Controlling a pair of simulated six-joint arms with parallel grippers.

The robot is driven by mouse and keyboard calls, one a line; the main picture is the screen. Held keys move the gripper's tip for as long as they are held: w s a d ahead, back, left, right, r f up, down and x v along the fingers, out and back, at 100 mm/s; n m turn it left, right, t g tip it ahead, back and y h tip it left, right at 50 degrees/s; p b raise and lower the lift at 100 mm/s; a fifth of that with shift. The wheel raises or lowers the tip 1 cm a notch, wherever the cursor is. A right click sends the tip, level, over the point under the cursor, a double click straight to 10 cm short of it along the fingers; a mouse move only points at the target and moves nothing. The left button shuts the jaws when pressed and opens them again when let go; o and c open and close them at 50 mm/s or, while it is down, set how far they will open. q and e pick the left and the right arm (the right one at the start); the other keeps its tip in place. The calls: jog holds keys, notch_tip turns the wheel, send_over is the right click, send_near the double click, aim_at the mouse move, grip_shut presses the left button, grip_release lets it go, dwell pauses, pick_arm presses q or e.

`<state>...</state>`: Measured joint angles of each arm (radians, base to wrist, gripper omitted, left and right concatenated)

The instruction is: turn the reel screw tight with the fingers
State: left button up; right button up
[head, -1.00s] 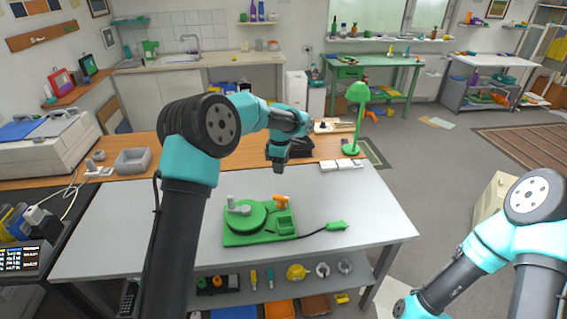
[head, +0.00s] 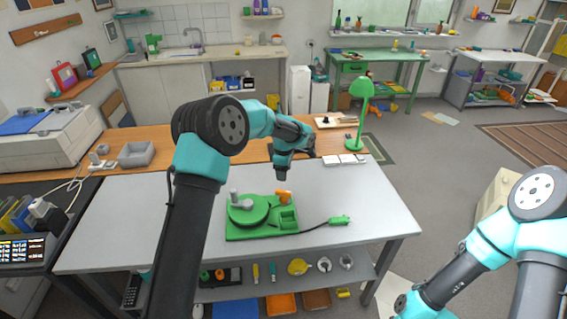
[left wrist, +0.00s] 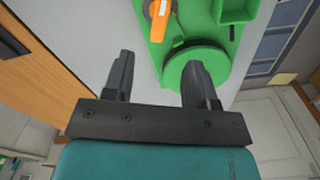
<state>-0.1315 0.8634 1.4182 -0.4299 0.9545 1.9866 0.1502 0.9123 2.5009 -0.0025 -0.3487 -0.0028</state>
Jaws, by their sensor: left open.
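The green reel (head: 256,214) lies flat on its green base (head: 270,233) on the grey table. A grey upright knob (head: 233,195), perhaps the reel screw, stands at its left, with a grey arm-like part beside it. An orange lever (head: 283,196) is at the back right of the base. My left gripper (head: 283,175) is open and empty, above and behind the base. In the left wrist view its fingers (left wrist: 160,60) are apart; the right finger covers part of the reel (left wrist: 216,63). The orange lever (left wrist: 160,17) is ahead. The grey knob is not visible there. My right gripper is out of view.
A black cable with a green plug (head: 340,220) runs right from the base. A green lamp (head: 361,100) and white blocks (head: 345,159) stand behind. A lower shelf holds tools and small trays. The grey table (head: 385,205) is clear at the right.

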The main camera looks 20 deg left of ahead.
aim_at(284, 191)
pick_arm(q)
notch_tip(284, 191, down, 11)
dwell(0.5)
jog(key=shift+c, duration=0.5)
grip_shut()
